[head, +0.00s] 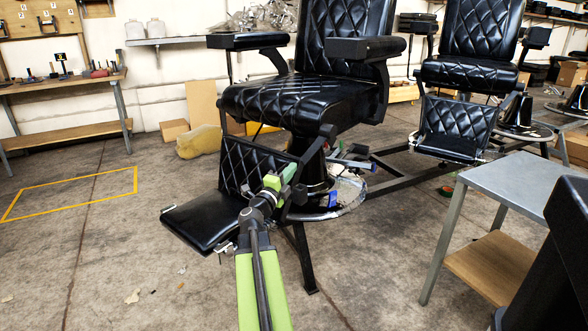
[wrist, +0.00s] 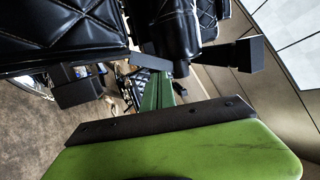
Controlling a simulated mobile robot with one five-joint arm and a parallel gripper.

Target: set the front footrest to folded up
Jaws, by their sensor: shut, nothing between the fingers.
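The front barber chair's black footrest (head: 203,221) sticks out low at the front, its flat pad roughly level near the floor. The quilted leg panel (head: 250,165) slopes between it and the seat. My gripper (head: 292,170) is shut and empty, at the right edge of the leg panel, to the right of and above the pad. I cannot tell whether it touches the chair. In the wrist view the narrow green fingers (wrist: 158,88) point toward black quilted upholstery (wrist: 70,25). The footrest is not clearly identifiable there.
The chair's seat (head: 300,100) overhangs my gripper, with the round base (head: 335,205) close behind. A second chair (head: 460,125) and a grey side table (head: 515,185) stand at right. The floor at left is clear around a yellow-marked rectangle (head: 70,193).

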